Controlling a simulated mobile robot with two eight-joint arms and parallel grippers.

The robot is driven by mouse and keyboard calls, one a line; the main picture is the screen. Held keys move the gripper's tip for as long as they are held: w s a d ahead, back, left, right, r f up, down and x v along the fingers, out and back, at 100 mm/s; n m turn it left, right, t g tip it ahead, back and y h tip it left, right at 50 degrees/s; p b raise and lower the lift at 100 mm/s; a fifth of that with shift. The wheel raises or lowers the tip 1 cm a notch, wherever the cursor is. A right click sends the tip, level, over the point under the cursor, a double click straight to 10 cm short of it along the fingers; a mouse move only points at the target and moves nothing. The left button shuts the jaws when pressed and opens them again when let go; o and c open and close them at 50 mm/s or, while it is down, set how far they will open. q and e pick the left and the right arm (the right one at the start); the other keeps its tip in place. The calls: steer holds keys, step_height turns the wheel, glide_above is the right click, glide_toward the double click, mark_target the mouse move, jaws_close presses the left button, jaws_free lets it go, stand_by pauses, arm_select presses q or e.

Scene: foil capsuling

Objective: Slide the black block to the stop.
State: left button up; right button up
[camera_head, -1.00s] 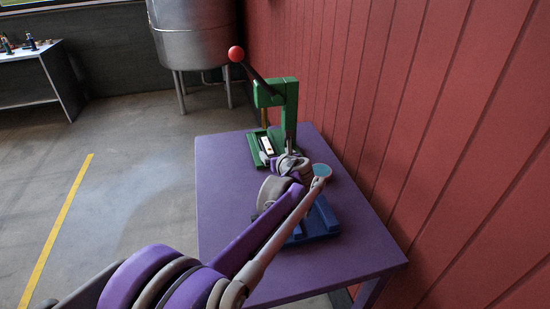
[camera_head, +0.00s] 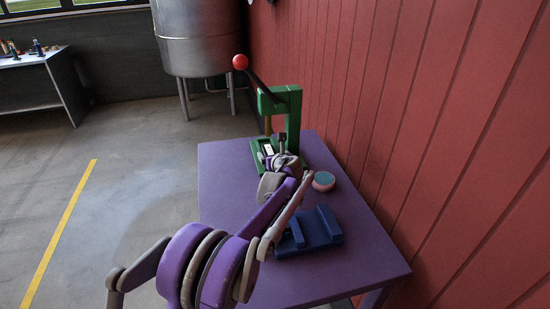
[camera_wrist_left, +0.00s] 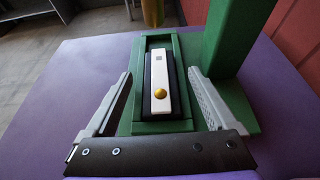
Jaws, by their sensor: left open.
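The black block (camera_wrist_left: 149,75) lies lengthwise in the green tray (camera_wrist_left: 140,127) at the foot of the green press (camera_head: 289,112), with a white piece with a gold dot (camera_wrist_left: 160,93) on top. In the head view my arm partly hides the tray, and the white piece shows just above my gripper. My left gripper (camera_wrist_left: 160,76) is open and empty, one finger to each side of the tray and block. I cannot tell whether the fingers touch the tray. Which part serves as the stop is not clear. My right gripper is not in view.
The press lever has a red ball (camera_head: 240,62). On the purple table (camera_head: 226,200) stand a bowl with a teal top (camera_head: 324,181) and a blue block-like fixture (camera_head: 322,228), both near my arm. A red wall (camera_head: 440,130) borders the right side. The table's left part is clear.

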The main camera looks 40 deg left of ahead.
arm_select(q)
steer(key=shift+w+a+f, duration=0.2)
steer(key=shift+w+a, duration=0.05)
steer(key=shift+a, duration=0.15)
steer(key=c, duration=1.4)
steer(key=o, duration=1.4)
steer(key=shift+d, duration=0.1)
steer(key=v, duration=1)
steer(key=shift+s+d+r, duration=0.25)
